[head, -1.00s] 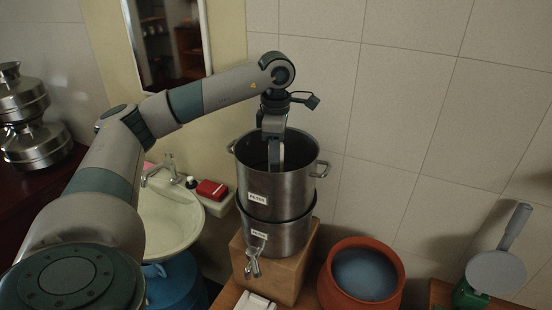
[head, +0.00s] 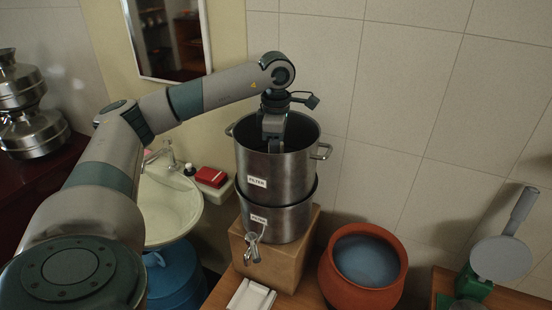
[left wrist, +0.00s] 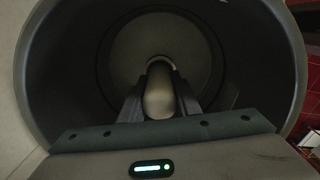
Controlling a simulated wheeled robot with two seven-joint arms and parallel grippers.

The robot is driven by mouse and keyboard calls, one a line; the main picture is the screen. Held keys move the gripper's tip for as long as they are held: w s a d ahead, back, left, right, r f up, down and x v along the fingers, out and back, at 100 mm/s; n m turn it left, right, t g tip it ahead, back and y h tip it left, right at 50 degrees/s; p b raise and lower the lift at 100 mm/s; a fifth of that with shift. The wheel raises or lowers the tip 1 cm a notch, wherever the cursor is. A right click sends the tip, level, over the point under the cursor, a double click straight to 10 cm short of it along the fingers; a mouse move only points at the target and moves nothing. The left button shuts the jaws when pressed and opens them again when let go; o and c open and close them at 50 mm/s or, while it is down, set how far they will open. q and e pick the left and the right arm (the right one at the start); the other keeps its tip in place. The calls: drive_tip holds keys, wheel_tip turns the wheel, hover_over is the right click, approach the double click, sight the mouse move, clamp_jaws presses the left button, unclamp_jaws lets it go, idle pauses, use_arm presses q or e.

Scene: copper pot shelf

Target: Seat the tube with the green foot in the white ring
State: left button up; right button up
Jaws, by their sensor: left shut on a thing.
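My left gripper (head: 274,143) reaches down into the upper steel pot (head: 283,180), labelled FILTER; its fingertips are hidden behind the pot's rim in the head view. In the left wrist view the gripper is shut on a smooth grey-beige tube (left wrist: 159,98), held between its two dark fingers and pointing toward the pot floor. A thin pale arc, perhaps the white ring (left wrist: 160,60), shows at the tube's far end. I cannot tell whether tube and ring touch. The green foot is not visible. My right gripper is not in view.
The upper pot stands on a lower steel pot (head: 285,223) with a tap, on a wooden block (head: 290,262). A clay pot (head: 333,277) is at right, with a green-based scale (head: 500,260) beyond. A sink (head: 168,203) and red box (head: 211,177) are at left.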

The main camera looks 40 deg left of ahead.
use_arm(q)
drive_tip(key=shift+f+b, duration=0.35)
drive_tip(key=shift+f, duration=0.1)
idle(0.7)
drive_tip(key=o, duration=1.2)
drive_tip(key=shift+r, duration=0.15)
drive_tip(key=shift+r, duration=0.55)
wheel_tip(320, 180, up, 4)
drive_tip(key=shift+f+b, duration=0.1)
drive_tip(key=shift+b, duration=0.8)
wheel_tip(320, 180, up, 10)
drive_tip(key=shift+f+p, duration=0.1)
drive_tip(key=shift+p, duration=0.65)
drive_tip(key=shift+r, duration=1.3)
drive_tip(key=shift+s+d+f, duration=0.1)
drive_tip(key=shift+f, duration=0.05)
